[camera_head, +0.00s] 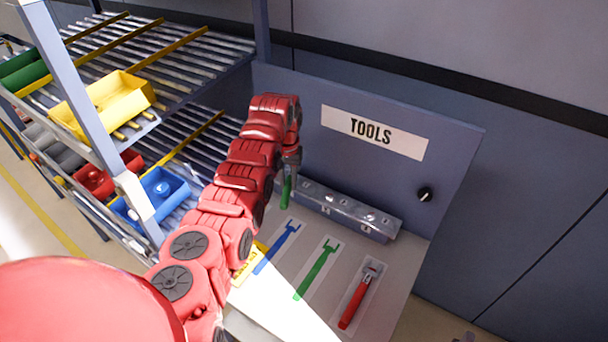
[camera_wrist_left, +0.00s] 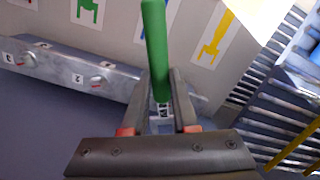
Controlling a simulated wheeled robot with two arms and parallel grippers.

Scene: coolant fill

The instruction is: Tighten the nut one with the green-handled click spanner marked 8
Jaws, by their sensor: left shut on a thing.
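My left gripper (camera_head: 290,168) is shut on the green-handled spanner (camera_head: 286,192). The green handle (camera_wrist_left: 155,50) points up in the left wrist view, and its pale marked part (camera_wrist_left: 165,110) sits between the fingers (camera_wrist_left: 162,115); I cannot read the mark. The metal nut bar (camera_head: 345,210) lies just right of the gripper in the head view. In the left wrist view the bar (camera_wrist_left: 70,75) carries small nuts with labels that look like 3 and 2. Nut one is not clearly seen; the gripper hides part of the bar. I cannot tell whether the spanner touches a nut. My right gripper is out of view.
A red spanner (camera_head: 357,297) lies on the tool board beside empty green (camera_head: 318,268) and blue (camera_head: 277,247) spanner outlines. A TOOLS panel (camera_head: 446,156) with a black knob (camera_head: 425,194) stands behind. A roller rack with yellow (camera_head: 128,92) and blue (camera_head: 166,184) bins is at left.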

